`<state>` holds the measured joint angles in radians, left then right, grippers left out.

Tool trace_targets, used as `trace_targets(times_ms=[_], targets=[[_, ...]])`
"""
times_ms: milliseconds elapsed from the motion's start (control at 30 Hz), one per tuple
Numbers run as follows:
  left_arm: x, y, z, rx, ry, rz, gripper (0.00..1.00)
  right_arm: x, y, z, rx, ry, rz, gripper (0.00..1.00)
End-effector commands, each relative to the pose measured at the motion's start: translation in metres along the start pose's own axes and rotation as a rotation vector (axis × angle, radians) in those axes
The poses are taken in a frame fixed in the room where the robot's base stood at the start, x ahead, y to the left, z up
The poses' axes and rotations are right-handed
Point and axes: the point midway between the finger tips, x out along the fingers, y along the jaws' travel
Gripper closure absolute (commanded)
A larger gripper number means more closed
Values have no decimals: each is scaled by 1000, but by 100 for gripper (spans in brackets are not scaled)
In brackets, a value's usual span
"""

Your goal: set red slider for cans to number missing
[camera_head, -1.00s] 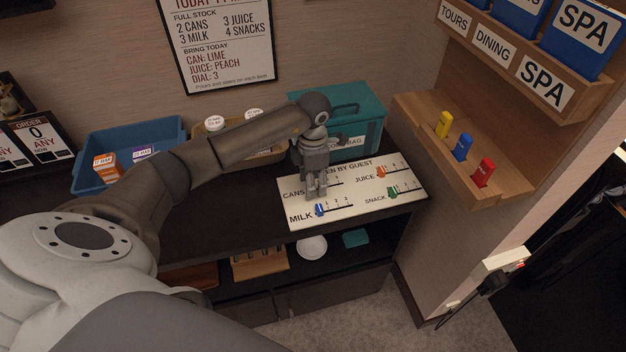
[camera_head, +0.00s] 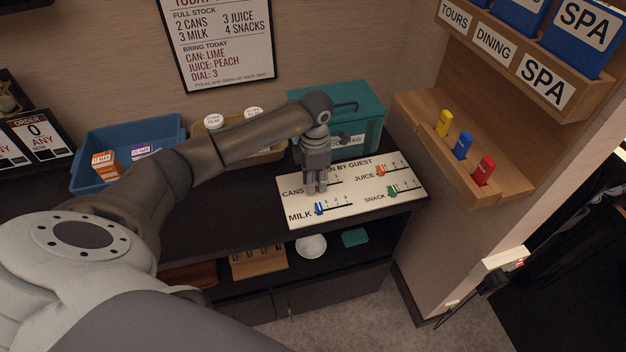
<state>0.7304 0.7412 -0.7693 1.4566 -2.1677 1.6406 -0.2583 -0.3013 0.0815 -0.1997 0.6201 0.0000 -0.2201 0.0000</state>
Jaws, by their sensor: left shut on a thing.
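The white slider board (camera_head: 296,211) lies on the dark counter, with rows marked CANS, JUICE, MILK and SNACK. My left gripper (camera_head: 316,190) points down onto the CANS row, with its fingertips at the board. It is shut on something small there. The red slider itself is hidden by the fingers. The orange juice slider (camera_head: 381,171), the blue milk slider (camera_head: 319,208) and the green snack slider (camera_head: 392,190) are in view on their own tracks. The wall sign (camera_head: 222,40) reads 2 CANS under FULL STOCK. My right gripper is not in view.
A teal box (camera_head: 362,125) stands right behind the board. A tan tray (camera_head: 268,154) with white-lidded items and a blue bin (camera_head: 92,172) with small cartons stand to the left. A wooden rack (camera_head: 425,130) with coloured tags is at the right.

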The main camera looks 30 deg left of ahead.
Motion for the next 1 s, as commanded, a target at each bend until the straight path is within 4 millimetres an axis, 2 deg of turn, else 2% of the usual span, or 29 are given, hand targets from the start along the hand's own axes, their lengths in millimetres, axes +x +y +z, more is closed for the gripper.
trace_targets(times_ms=[100, 233, 600, 633, 800, 1000], targets=[[2, 1, 16, 0, -7, 2, 100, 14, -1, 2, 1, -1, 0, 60], [1, 1, 30, -1, -7, 3, 100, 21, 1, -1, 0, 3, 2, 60], [-2, 1, 35, -1, -5, 2, 100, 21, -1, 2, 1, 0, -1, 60], [-2, 1, 35, -1, -5, 2, 76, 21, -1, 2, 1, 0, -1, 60], [-2, 1, 35, -1, -4, 1, 55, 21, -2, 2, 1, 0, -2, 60], [-1, 0, 35, -1, -4, 1, 55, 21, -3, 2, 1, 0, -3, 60]])
